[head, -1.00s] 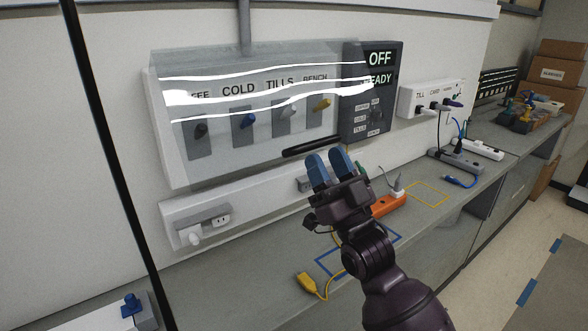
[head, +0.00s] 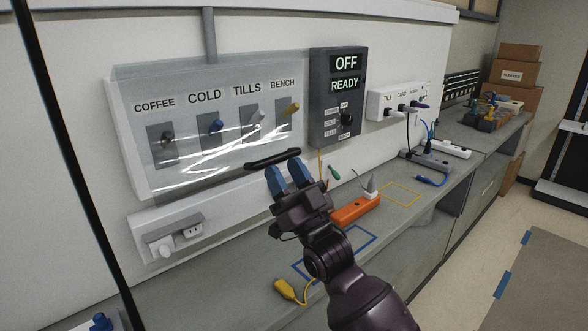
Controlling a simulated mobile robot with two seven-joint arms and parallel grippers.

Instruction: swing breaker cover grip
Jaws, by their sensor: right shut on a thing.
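The clear breaker cover (head: 130,90) lies in front of a white panel with switches labelled COFFEE, COLD, TILLS and BENCH. Its black bar grip (head: 272,158) is at the lower right of the cover. My right gripper (head: 285,174) is at this grip from below, its blue fingertips shut on it. The fingers hide part of the contact. The COFFEE switch (head: 167,138), COLD switch (head: 215,126), TILLS switch (head: 257,114) and BENCH switch (head: 291,108) show through the cover. My left gripper is not in view.
A dark box (head: 322,75) reading OFF and READY hangs right of the panel. A white socket box (head: 380,101) is further right. Below are an orange power strip (head: 356,208), a yellow plug (head: 285,289) and blue tape (head: 366,241) on the grey counter.

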